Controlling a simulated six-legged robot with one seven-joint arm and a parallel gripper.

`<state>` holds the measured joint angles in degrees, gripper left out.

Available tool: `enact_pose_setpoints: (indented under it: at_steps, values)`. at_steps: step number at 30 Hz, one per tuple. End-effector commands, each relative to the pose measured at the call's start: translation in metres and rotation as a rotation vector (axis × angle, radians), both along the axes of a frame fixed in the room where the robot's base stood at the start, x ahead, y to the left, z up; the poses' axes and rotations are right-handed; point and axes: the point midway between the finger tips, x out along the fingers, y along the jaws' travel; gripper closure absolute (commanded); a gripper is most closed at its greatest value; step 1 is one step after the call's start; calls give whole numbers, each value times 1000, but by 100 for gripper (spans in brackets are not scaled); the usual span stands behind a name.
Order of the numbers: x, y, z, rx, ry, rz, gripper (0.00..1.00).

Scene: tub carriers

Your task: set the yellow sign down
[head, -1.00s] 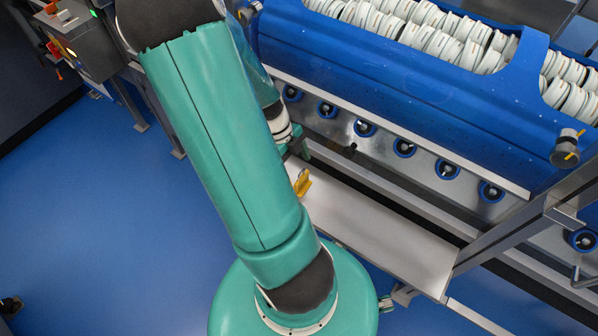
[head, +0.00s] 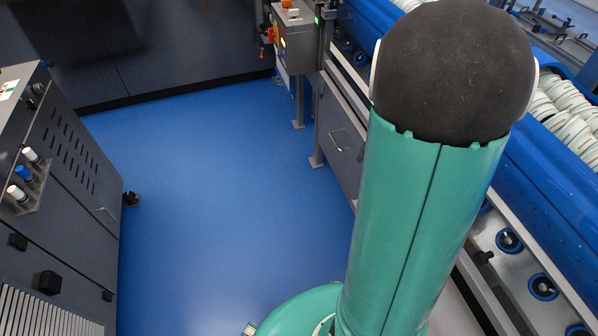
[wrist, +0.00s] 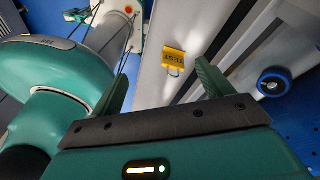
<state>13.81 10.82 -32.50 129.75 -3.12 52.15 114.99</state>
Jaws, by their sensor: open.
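The yellow sign (wrist: 180,60) shows in the wrist view, with dark marks on its face and a thin loop at its lower edge. It appears to rest on the pale shelf (wrist: 214,22), though its exact contact is too small to tell. My gripper (wrist: 163,80) is open, its two green fingers wide apart with nothing between them. The sign is beyond the fingertips, apart from them. In the head view my arm hides the gripper, and the sign does not show.
A blue tub (head: 547,190) holding many white discs stands on the right, with blue-ringed rollers (head: 543,287) below it. A dark cabinet (head: 62,190) stands on the left. The blue floor (head: 215,190) between is clear.

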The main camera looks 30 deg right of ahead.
Motion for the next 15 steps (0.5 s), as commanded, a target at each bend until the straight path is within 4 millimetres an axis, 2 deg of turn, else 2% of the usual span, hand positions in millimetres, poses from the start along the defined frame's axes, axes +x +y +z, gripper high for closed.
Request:
enact_pose_setpoints:
  at_steps: [1,6,10,15]
  values:
    - [16,18,15,26,-65,167,21]
    - [52,78,62,72,-233,771,21]
    - [65,126,99,50,-327,1240,21]
    - [65,187,144,-51,-385,1857,21]
